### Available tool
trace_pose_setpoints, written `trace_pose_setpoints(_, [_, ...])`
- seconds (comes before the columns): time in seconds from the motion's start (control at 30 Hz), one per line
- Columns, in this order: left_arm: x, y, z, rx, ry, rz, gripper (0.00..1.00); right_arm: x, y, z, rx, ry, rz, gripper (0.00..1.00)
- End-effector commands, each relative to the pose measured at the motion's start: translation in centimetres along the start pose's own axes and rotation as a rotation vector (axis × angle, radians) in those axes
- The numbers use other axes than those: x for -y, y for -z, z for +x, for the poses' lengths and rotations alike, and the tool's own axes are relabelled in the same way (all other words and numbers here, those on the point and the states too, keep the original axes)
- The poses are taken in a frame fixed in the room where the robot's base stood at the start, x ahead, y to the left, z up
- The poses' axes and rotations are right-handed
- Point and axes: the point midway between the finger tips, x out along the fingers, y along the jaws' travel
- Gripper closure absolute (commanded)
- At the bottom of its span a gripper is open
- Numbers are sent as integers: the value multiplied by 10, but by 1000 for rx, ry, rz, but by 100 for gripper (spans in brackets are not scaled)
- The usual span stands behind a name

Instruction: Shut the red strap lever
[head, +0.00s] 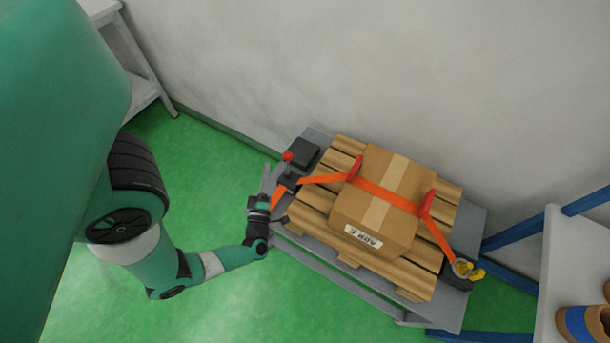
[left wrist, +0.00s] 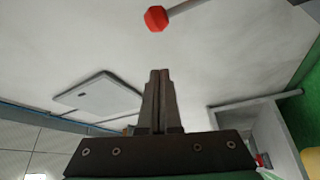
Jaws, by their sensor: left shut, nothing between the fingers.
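The strap lever has a red knob (head: 288,156) on a thin rod. It stands up from a dark ratchet (head: 289,181) at the left edge of the cart. The knob also shows in the left wrist view (left wrist: 157,18), at the top, with its grey rod running off to the upper right. My left gripper (head: 269,175) is shut and empty, just left of the lever. Its closed fingertips (left wrist: 160,72) point toward the knob with a visible gap. An orange strap (head: 325,178) runs from the ratchet over a cardboard box (head: 402,180). My right gripper is not in view.
The box sits on a wooden pallet (head: 347,252) on a grey cart (head: 335,275). A dark block (head: 303,154) lies behind the lever. A yellow-handled fitting (head: 470,270) is at the strap's far end. The wall is close behind; green floor is free in front.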

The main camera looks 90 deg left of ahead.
Motion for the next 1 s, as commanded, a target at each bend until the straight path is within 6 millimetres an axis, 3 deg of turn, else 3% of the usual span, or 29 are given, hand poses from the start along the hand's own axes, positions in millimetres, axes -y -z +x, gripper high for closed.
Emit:
trace_pose_setpoints(0.2, [-2,-2,-22,8,-3,-2,100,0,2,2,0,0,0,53])
trace_pose_setpoints(0.4, [0,0,-32,2,0,3,100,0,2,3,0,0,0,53])
trace_pose_setpoints(1.0, [0,1,-33,-1,2,4,100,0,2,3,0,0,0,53])
